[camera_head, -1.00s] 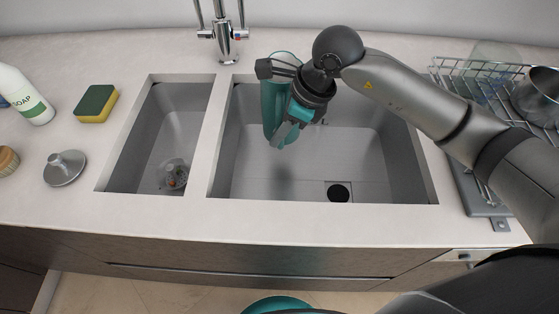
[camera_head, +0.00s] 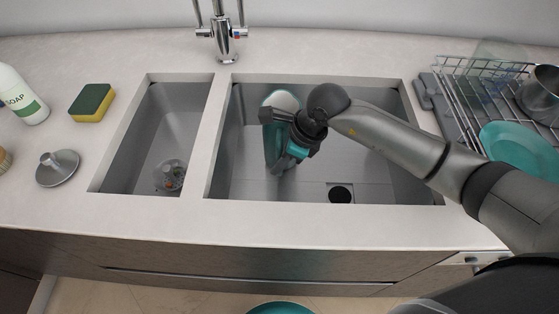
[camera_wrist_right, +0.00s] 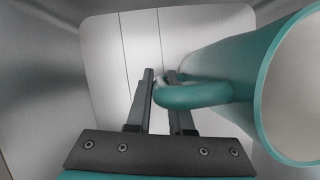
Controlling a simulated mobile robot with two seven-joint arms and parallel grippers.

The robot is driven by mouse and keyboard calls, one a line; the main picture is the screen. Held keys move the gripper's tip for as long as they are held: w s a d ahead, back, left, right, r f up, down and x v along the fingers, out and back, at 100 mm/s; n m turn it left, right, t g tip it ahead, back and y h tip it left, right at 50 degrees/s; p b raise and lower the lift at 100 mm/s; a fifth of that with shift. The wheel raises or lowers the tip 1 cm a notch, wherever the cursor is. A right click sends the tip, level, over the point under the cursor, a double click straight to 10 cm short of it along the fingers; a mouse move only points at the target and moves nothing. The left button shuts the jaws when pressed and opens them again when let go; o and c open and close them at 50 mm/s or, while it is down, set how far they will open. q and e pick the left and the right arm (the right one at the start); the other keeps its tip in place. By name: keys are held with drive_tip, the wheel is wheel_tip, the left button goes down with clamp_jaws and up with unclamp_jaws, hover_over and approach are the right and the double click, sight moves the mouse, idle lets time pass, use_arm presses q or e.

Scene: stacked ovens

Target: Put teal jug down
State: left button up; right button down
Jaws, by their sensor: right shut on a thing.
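The teal jug (camera_head: 271,140) is inside the large right sink basin (camera_head: 236,170), near its left back part, with its pale open top facing up. In the right wrist view the jug (camera_wrist_right: 225,62) fills the right side, with its white inside showing. My right gripper (camera_head: 282,165) reaches into the basin beside the jug. In the wrist view the right gripper's fingers (camera_wrist_right: 162,85) are closed around the jug's handle (camera_wrist_right: 195,95). I cannot tell whether the jug's base touches the basin floor. My left gripper is not in view.
The smaller left basin (camera_head: 150,125) holds a strainer (camera_head: 170,177). A tap (camera_head: 223,40) stands behind the basins. A sponge (camera_head: 92,102), soap bottle (camera_head: 20,95) and metal plug (camera_head: 58,168) are on the left counter. A dish rack (camera_head: 455,85) with a teal plate (camera_head: 517,147) is at right.

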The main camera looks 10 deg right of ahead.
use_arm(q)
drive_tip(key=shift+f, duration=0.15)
use_arm(e)
drive_tip(key=shift+w, duration=0.1)
drive_tip(key=c, duration=0.8)
unclamp_jaws()
drive_tip(key=shift+f, duration=0.1)
drive_tip(key=shift+c, duration=0.2)
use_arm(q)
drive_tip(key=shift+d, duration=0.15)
use_arm(e)
drive_tip(key=shift+o, duration=0.2)
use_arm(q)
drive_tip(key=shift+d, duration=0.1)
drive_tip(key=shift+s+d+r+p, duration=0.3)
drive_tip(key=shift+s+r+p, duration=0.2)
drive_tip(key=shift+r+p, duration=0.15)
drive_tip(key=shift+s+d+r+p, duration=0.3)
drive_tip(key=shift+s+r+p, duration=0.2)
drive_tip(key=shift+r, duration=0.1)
use_arm(e)
drive_tip(key=v, duration=1.2)
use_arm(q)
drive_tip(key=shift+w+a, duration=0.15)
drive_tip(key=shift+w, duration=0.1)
use_arm(e)
drive_tip(key=shift+r, duration=0.2)
